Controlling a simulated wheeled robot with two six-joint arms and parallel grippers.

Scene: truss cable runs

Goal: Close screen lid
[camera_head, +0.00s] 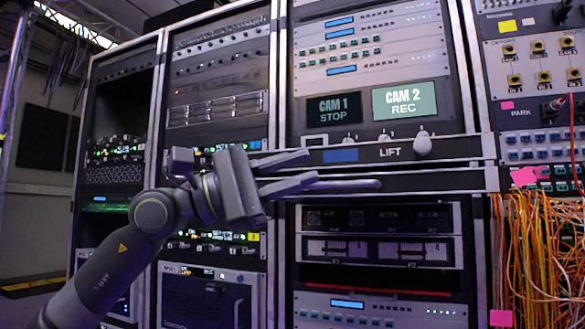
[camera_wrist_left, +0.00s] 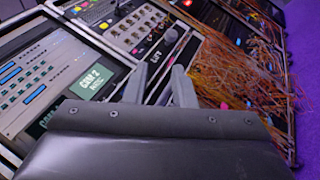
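The screen panel (camera_head: 359,106) shows CAM 1 STOP and CAM 2 REC in the head view. A dark strip marked LIFT (camera_head: 390,152) runs along its lower edge, with a pale round knob (camera_head: 422,144) at its right. My left gripper (camera_head: 314,168) is in front of the strip's left part, its fingers apart and pointing right. The wrist view shows the two fingers (camera_wrist_left: 160,80) spread near the LIFT strip (camera_wrist_left: 153,58). I cannot tell whether they touch it. A slim grey bar (camera_head: 360,184) extends past the fingers. My right gripper is not in view.
Rack units with two dark modules (camera_head: 379,250) stand below the strip. Orange cables (camera_head: 540,260) hang at the right. A camera patch panel (camera_head: 535,70) is at the upper right. More racks (camera_head: 115,150) stand at the left.

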